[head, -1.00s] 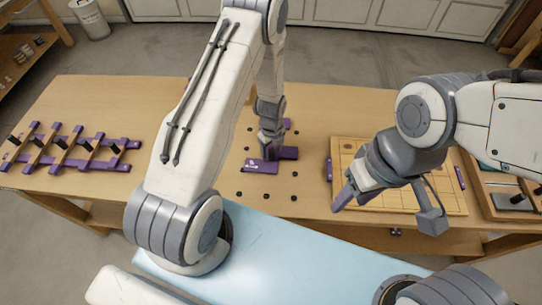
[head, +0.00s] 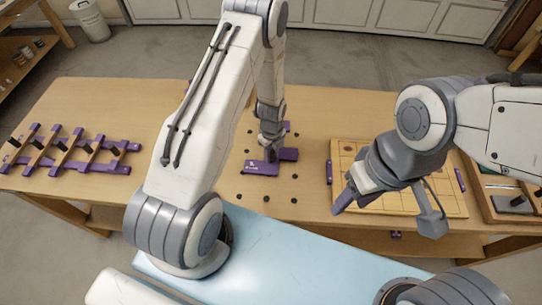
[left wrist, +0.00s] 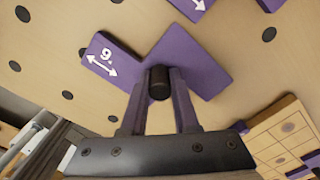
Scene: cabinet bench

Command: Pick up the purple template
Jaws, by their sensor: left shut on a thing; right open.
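The purple template (head: 260,168) is an angular flat piece on the bench, marked with a 9 and a double arrow. It also shows in the left wrist view (left wrist: 200,55). A black knob (left wrist: 159,83) stands on it. My left gripper (left wrist: 158,95) is shut on this knob, one finger on each side. In the head view my left gripper (head: 270,153) is over the template and hides part of it. I cannot tell whether the template is clear of the bench top. My right gripper (head: 345,200) is open and empty near the front edge of the grid board.
A purple and wood rack with black pegs (head: 70,150) lies at the left of the bench. A wooden grid board (head: 430,200) lies right of the template. Black dots surround the template. Another purple piece (left wrist: 190,8) with an arrow lies near it.

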